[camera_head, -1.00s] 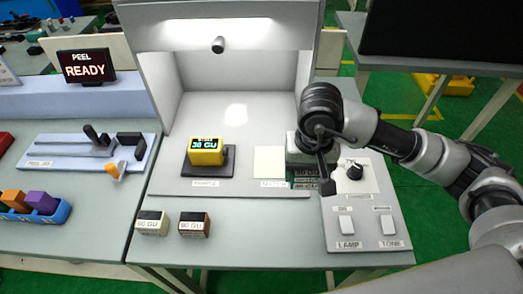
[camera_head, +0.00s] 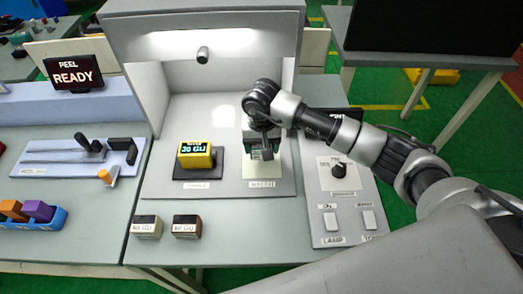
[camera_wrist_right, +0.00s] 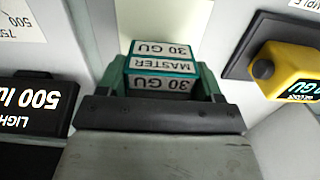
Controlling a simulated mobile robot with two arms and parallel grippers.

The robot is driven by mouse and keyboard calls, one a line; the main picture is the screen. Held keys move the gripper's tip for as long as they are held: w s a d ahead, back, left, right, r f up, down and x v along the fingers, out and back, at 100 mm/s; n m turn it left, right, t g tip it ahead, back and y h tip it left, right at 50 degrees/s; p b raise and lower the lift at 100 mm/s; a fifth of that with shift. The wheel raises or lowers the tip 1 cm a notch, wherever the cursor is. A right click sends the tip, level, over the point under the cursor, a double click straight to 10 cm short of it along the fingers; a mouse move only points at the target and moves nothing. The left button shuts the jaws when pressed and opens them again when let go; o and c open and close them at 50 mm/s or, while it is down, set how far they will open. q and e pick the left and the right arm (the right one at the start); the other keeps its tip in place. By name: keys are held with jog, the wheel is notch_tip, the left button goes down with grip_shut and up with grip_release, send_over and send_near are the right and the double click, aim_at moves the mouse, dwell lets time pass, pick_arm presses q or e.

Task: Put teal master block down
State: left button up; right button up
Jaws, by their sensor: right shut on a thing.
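The teal master block (camera_wrist_right: 162,66), with white labels reading "MASTER" and "30 GU", sits between the fingers of my right gripper (camera_wrist_right: 160,85) in the right wrist view. In the head view my right gripper (camera_head: 262,152) is over the pale master pad (camera_head: 262,172) inside the light booth, and the arm mostly hides the block. I cannot tell whether the block touches the pad. My left gripper is not in view.
A yellow gloss meter (camera_head: 196,155) reading "30 GU" stands on a dark pad left of my gripper. A lamp and tone panel (camera_head: 345,222) is at the right.

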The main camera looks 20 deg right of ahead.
notch_tip(320, 180, down, 3)
jog(key=shift+f+p, duration=0.15)
jog(key=shift+p, duration=0.6)
jog(key=shift+f, duration=0.35)
jog(key=shift+f, duration=0.1)
jog(key=o, duration=1)
jog(key=shift+o, duration=0.2)
